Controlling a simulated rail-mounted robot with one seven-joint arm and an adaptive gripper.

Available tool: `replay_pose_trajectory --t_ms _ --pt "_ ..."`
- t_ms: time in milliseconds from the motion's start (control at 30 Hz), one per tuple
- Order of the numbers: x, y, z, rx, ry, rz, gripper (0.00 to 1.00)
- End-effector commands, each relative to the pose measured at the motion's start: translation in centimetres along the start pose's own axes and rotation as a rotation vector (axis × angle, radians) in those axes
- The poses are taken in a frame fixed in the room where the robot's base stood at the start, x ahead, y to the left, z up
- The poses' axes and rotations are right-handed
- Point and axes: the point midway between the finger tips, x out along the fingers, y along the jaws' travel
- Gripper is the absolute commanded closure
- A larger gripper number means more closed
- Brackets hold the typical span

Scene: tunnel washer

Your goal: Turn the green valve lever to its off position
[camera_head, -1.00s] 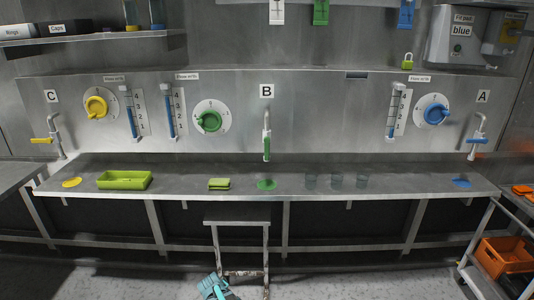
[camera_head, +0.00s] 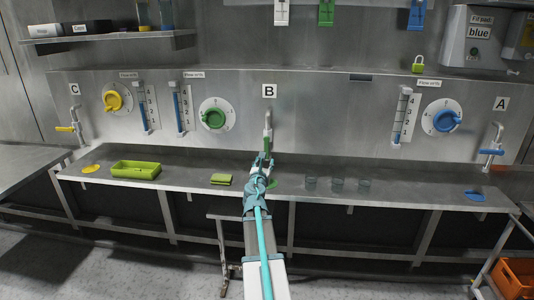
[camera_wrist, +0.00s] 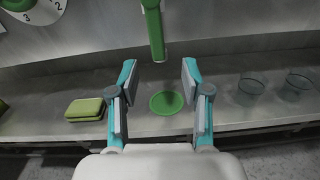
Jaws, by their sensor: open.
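The green lever (camera_head: 267,148) hangs down from the tap under sign B, in front of the steel back panel. In the wrist view the lever (camera_wrist: 154,32) points down at top centre, just beyond the fingertips. My gripper (camera_wrist: 160,76) is open and empty, with its two teal-and-grey fingers on either side of the lever's line. In the head view my gripper (camera_head: 262,162) is just below and in front of the lever, partly covering its lower end. No contact shows. A green round dial (camera_head: 213,115) sits on the panel left of the tap.
On the counter, a green sponge (camera_head: 221,179) and a green tray (camera_head: 135,169) lie left. A green disc (camera_wrist: 167,102) lies below the lever. Several clear glasses (camera_head: 337,185) stand right. Blue tap A (camera_head: 493,150) and yellow tap C (camera_head: 70,128) are far aside.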

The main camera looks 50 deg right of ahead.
Motion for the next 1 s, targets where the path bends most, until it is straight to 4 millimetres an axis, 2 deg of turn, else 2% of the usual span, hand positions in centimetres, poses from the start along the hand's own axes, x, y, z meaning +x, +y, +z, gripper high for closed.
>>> replay_pose_trajectory --t_ms 167,367,800,1000 --pt "0.2 0.4 0.0 -0.080 -0.001 0.015 0.52" --pt "1.9 0.4 0.0 -0.083 0.000 0.013 0.52" --pt "9.0 0.5 0.0 -0.080 0.001 0.013 0.52" --pt "10.7 0.5 -0.1 -0.080 0.001 0.013 0.52"
